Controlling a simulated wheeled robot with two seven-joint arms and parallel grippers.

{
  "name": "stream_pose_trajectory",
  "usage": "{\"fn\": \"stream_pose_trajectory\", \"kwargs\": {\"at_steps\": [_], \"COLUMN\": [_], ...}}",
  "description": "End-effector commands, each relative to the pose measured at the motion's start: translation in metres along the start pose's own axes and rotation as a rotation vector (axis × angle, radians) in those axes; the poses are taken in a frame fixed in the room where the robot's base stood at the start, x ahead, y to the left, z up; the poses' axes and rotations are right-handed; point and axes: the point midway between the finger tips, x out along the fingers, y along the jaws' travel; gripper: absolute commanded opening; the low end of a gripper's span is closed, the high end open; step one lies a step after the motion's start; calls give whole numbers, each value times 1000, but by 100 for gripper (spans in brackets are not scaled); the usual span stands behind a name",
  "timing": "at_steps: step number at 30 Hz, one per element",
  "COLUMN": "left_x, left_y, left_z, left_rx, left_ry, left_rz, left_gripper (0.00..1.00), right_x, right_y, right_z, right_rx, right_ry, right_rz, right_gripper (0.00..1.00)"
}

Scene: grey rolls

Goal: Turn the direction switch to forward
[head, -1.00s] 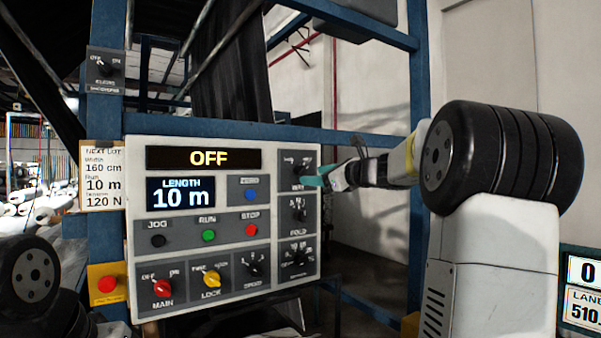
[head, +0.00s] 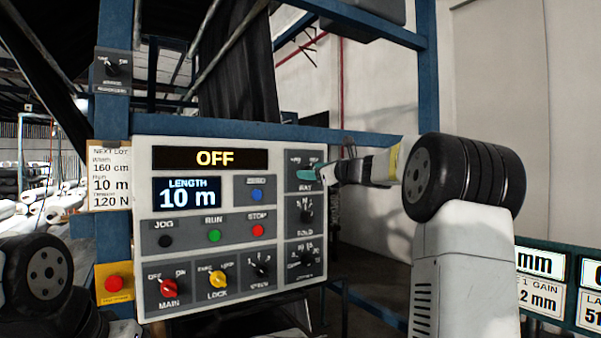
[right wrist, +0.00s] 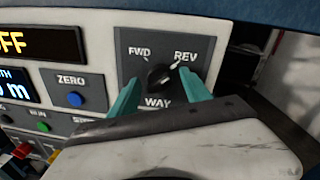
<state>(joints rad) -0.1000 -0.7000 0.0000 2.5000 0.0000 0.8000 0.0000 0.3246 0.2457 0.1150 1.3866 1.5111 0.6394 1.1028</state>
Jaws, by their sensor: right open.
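The direction switch (right wrist: 160,76) is a black knob on a grey plate marked FWD, REV and WAY. Its pale pointer is turned toward REV in the right wrist view. In the head view the switch plate (head: 297,162) is at the panel's upper right, and my right gripper hides most of the knob. My right gripper (right wrist: 158,94) has its two teal fingers apart, one on each side of the knob; I cannot tell whether they touch it. It also shows in the head view (head: 308,174). My left gripper is not in view.
The control panel (head: 275,314) has a display reading OFF, a length display of 10 m, a blue ZERO button (head: 257,194) and several other knobs and buttons. A red button (head: 114,283) on a yellow plate is at lower left. Blue frame posts stand around the panel.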

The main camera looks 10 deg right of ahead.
Motion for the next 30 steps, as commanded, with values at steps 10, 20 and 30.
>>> {"fn": "stream_pose_trajectory", "kwargs": {"at_steps": [10,20,30], "left_x": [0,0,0], "left_y": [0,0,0], "left_z": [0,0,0], "left_rx": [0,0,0], "left_ry": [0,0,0], "left_rz": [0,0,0], "left_gripper": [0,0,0], "right_x": [0,-1,-1], "right_y": [0,-1,-2], "right_z": [0,0,1], "right_rx": [-1,-55,-299], "right_ry": [0,4,25], "right_rz": [-1,-1,4], "right_gripper": [0,0,0]}}
